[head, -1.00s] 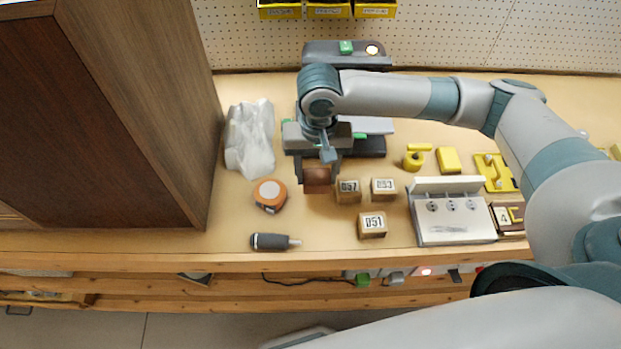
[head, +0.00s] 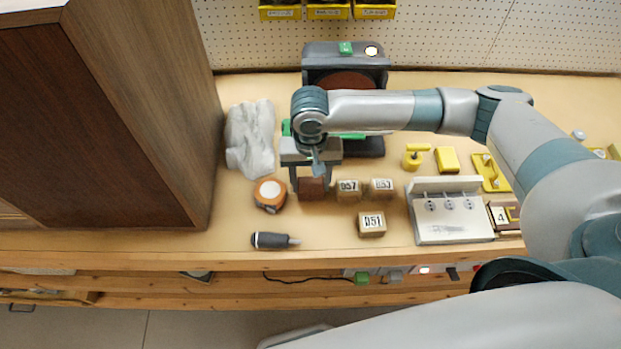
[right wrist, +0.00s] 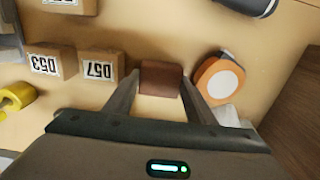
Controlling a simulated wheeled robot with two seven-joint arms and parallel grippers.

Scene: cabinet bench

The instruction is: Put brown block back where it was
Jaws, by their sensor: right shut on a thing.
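The brown block (head: 311,187) is between the fingers of my right gripper (head: 311,184), which is shut on it. It also shows in the right wrist view (right wrist: 160,78), with a finger on either side. In the head view it is at the bench surface, left of the block marked 057 (head: 348,190); whether it touches the bench I cannot tell. My left gripper is not in view.
Blocks marked 053 (head: 382,188) and 051 (head: 371,224) stand close by on the right. An orange tape roll (head: 270,194) lies to the left, a dark-handled tool (head: 273,240) in front. A grey machine (head: 347,58) stands behind, a tall cabinet (head: 120,120) far left.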

